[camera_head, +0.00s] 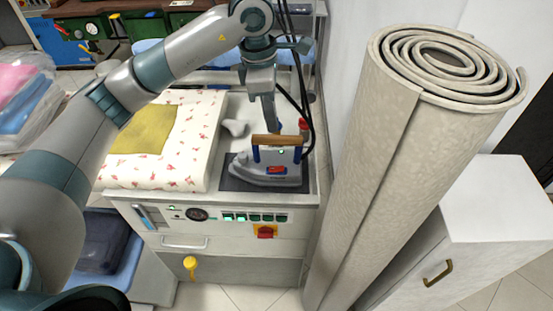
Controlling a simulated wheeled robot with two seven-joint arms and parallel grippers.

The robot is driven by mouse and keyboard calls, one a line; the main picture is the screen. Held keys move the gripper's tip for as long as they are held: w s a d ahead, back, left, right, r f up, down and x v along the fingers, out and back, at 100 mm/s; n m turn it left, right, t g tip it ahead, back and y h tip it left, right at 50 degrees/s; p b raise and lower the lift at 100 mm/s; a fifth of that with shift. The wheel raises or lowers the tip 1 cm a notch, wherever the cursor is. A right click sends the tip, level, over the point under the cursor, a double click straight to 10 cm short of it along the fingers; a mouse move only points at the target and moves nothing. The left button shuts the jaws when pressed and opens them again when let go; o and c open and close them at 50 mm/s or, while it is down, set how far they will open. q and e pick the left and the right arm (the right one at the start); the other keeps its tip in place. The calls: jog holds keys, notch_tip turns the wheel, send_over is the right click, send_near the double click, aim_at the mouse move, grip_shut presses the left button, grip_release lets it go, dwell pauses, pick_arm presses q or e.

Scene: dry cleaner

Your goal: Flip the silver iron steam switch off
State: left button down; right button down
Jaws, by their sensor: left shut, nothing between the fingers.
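The silver iron (258,171) stands on a dark rest pad at the right end of the ironing station, its tip to the left. It has a wooden handle (279,141), blue handle posts, a small green light and a red switch (277,170) on the side facing me. My left gripper (272,130) is shut and empty, pointing down just above and behind the wooden handle. Its fingertips are partly hidden by the handle, so I cannot tell whether they touch the iron. My right gripper is not in view.
A padded floral board (205,130) with a yellow cloth (146,129) lies left of the iron. A control panel (215,215) with green switches and a red-and-yellow knob (265,232) is on the station's front. A tall rolled carpet (385,150) and white cabinet (500,215) stand close on the right.

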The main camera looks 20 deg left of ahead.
aim_at(280, 168)
pick_arm(q)
jog(key=shift+f, duration=0.15)
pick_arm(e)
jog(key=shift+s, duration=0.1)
